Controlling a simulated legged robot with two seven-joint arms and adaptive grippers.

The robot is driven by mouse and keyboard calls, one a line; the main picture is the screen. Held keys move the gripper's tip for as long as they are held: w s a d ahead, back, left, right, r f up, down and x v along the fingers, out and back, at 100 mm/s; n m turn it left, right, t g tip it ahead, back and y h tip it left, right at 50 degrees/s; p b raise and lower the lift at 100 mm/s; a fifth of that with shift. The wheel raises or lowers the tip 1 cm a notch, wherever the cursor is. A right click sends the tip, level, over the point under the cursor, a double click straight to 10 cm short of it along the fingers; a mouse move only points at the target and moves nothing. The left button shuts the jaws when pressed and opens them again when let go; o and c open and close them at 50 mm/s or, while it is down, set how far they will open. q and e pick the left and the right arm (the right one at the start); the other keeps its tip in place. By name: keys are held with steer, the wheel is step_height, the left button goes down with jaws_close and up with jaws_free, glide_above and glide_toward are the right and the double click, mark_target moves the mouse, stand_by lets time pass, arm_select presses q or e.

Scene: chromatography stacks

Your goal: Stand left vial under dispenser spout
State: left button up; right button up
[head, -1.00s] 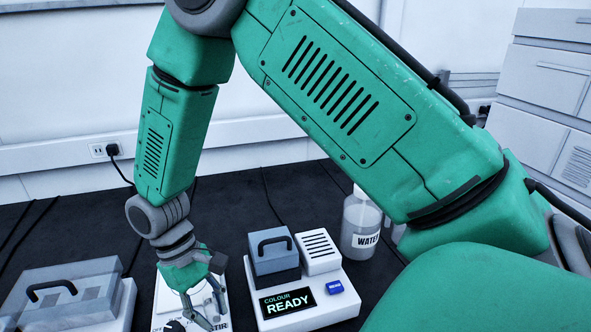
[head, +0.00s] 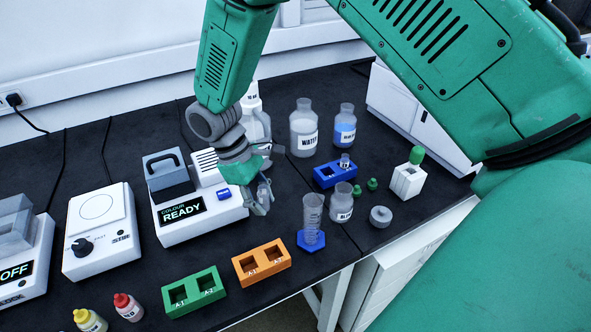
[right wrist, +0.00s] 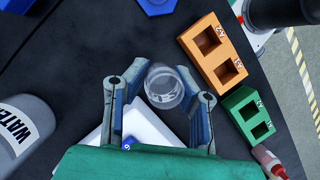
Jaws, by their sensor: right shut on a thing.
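My right gripper (head: 260,200) is shut on a small clear glass vial (right wrist: 163,88), held between its two fingers. In the head view it hangs above the table, by the right end of the white device marked COLOUR READY (head: 200,212). The fingers partly cover the vial there. A blue rack (head: 322,181) stands further right and holds another clear vial (head: 345,163) in its right slot. A large bottle with a white top (head: 254,122) stands behind my gripper, partly hidden by my arm. I cannot make out a dispenser spout. My left gripper is not in view.
Orange (head: 262,264) and green (head: 194,292) racks lie in front. A WATER bottle (head: 303,128) and blue-liquid bottle (head: 345,126) stand behind.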

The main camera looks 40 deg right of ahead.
steer(key=w+d+r+n+t+h+p, duration=0.1)
steer(key=w+d+n+t+h+p, duration=0.1)
steer(key=w+d+n, duration=0.4)
steer(key=shift+n, duration=0.9)
steer(key=f, duration=0.2)
steer(key=w+f, duration=0.1)
steer(key=f, duration=0.1)
steer(key=w+f, duration=0.1)
steer(key=f, duration=0.1)
steer(key=shift+a+f, duration=0.1)
steer(key=shift+a, duration=0.25)
step_height(320, 180, down, 3)
steer(key=shift+s+r, duration=0.1)
steer(key=shift+s, duration=0.05)
steer(key=shift+f, duration=0.4)
